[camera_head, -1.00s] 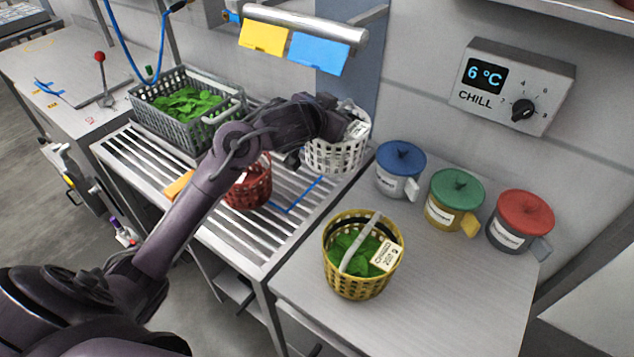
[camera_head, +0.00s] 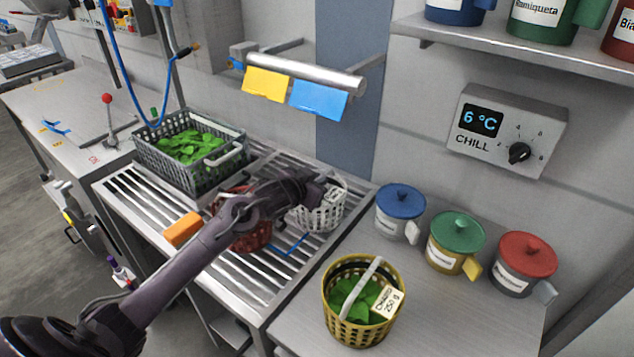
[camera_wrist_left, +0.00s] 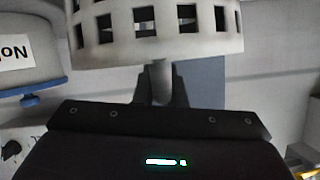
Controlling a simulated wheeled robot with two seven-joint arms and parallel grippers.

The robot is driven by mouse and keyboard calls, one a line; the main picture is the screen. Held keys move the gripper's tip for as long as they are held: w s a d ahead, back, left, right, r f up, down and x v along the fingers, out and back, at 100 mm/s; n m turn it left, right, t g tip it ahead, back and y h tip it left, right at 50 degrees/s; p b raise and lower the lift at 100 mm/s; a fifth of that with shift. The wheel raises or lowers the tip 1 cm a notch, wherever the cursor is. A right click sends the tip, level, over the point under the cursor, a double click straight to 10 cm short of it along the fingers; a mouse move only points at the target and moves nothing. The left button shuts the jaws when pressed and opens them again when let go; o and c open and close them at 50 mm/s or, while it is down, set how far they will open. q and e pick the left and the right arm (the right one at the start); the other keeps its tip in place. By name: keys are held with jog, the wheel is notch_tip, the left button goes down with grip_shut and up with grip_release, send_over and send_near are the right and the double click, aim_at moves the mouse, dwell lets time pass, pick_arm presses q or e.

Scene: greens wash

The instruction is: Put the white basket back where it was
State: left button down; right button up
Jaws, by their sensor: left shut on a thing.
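The white basket (camera_head: 318,214) is over the right end of the slatted rack (camera_head: 148,207), between the red basket (camera_head: 256,236) and the blue-lidded canister. I cannot tell if its base touches the slats. My left gripper (camera_head: 327,184) is shut on the white basket's handle, at its top. In the left wrist view the basket's pierced white wall (camera_wrist_left: 155,42) fills the top, with part of the handle (camera_wrist_left: 161,82) between the fingers. The basket looks upright. My left arm hides part of the red basket. My right gripper is not in view.
A grey crate of greens (camera_head: 190,185) and an orange block (camera_head: 182,229) are on the rack. A blue mark (camera_head: 291,249) lies on the slats in front of the basket. On the right counter stand a yellow basket of greens (camera_head: 341,334) and canisters with blue (camera_head: 400,198), green and red lids.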

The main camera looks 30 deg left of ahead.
pick_arm(q)
jog(key=shift+f, duration=0.2)
jog(key=c, duration=1.5)
grip_release()
jog(key=shift+f, duration=0.15)
jog(key=shift+r, duration=0.25)
jog(key=v, duration=1.2)
jog(key=shift+s+f, duration=0.1)
jog(key=shift+f, duration=0.05)
